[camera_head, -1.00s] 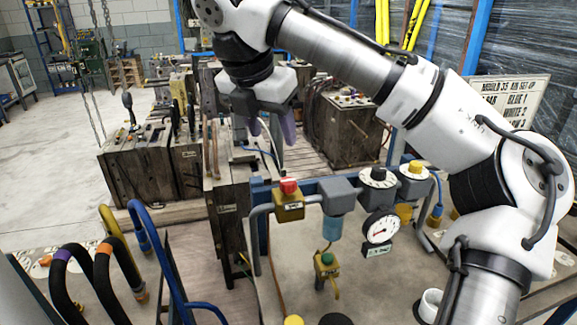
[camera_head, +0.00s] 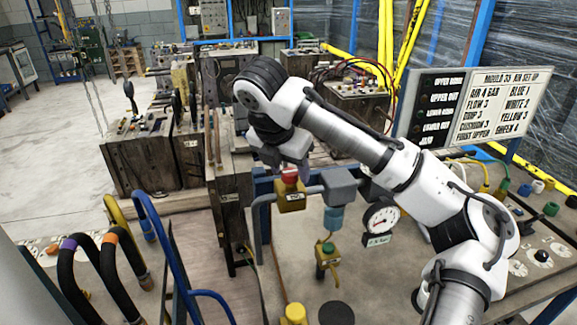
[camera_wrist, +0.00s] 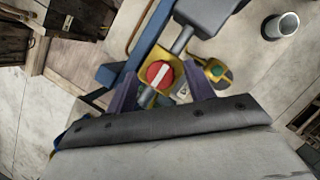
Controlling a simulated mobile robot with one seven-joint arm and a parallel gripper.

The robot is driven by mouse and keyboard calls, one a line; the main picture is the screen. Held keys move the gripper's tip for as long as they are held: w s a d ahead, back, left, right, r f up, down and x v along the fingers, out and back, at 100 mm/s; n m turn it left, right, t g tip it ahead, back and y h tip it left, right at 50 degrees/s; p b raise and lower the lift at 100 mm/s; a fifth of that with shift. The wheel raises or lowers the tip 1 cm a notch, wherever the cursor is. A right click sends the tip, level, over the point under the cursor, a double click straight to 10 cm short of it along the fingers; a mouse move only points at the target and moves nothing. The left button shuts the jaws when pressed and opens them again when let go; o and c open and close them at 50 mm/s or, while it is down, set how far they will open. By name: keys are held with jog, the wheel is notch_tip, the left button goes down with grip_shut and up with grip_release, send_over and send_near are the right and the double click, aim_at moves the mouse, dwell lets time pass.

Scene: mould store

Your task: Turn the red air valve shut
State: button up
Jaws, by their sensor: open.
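The red air valve (camera_head: 290,175) is a round red knob on a brass-yellow block on the blue pipe frame. In the wrist view its red top (camera_wrist: 154,69) carries a white bar lying diagonally. My gripper (camera_head: 288,164) is just above the valve, pointing down. In the wrist view the two purple fingers of my gripper (camera_wrist: 161,77) are spread, one on each side of the knob, with gaps visible. The knob is not gripped. How far the fingertips reach down beside it is hard to tell.
A blue-grey regulator (camera_head: 340,186) stands right of the valve, with a pressure gauge (camera_head: 381,218) farther right. A green-topped valve (camera_head: 327,250) and a yellow knob (camera_head: 293,314) are lower. A lettered board (camera_head: 480,105) stands at the right. Hoses (camera_head: 95,265) are at the left.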

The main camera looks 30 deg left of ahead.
jog(key=shift+f, duration=0.1)
jog(key=c, duration=1)
